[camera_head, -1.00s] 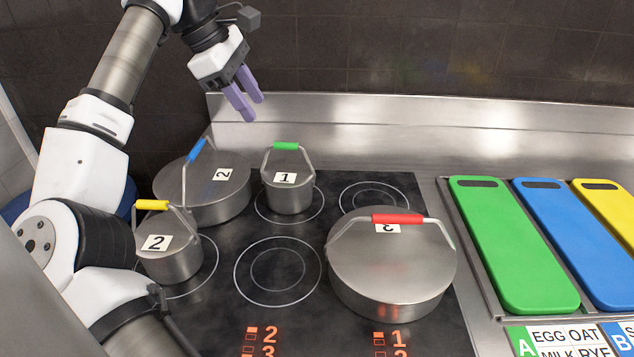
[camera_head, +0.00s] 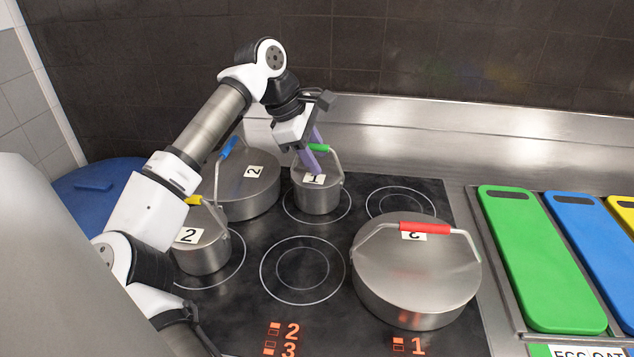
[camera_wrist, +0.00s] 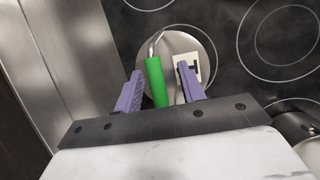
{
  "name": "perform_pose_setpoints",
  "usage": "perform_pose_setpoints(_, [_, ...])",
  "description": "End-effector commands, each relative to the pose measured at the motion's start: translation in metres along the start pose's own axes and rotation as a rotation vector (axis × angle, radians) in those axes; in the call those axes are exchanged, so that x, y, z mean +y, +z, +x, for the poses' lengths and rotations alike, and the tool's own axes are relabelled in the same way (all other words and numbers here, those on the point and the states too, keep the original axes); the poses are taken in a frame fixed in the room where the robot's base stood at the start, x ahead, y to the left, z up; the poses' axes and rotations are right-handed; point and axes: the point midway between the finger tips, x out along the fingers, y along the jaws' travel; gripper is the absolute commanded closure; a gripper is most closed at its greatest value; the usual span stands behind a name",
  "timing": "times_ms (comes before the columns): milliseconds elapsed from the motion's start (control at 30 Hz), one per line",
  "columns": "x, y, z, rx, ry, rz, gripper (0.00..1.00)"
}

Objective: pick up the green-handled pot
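The green-handled pot (camera_head: 318,196) is a small steel pot with a lid labelled "1". It stands on the back middle ring of the hob. Its green handle (camera_head: 318,148) is raised above the lid. My gripper (camera_head: 315,150) is at this handle, fingers pointing down. In the wrist view the green handle (camera_wrist: 155,82) lies between the two purple fingers (camera_wrist: 160,84), nearer the left one. Gaps show on both sides, so the gripper is open around or just above the handle; I cannot tell the exact height.
A blue-handled pot (camera_head: 245,190) stands close on the left, and a yellow-handled pot (camera_head: 203,248) in front of it. A large red-handled pot (camera_head: 418,282) stands front right. A steel backsplash (camera_head: 420,130) is behind. The front middle ring (camera_head: 302,270) is clear.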

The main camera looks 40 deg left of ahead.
Motion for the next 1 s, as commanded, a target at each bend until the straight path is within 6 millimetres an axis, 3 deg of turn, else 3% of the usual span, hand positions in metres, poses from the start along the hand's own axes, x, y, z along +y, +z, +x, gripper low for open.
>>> perform_pose_setpoints(200, [0.0001,0.0000,0.0014,0.001,0.001,0.000,0.60])
perform_pose_setpoints(533, [0.0001,0.0000,0.0010,0.001,0.001,0.000,1.00])
perform_pose_setpoints(1000, [0.0004,0.0006,-0.0001,0.000,0.002,0.000,1.00])
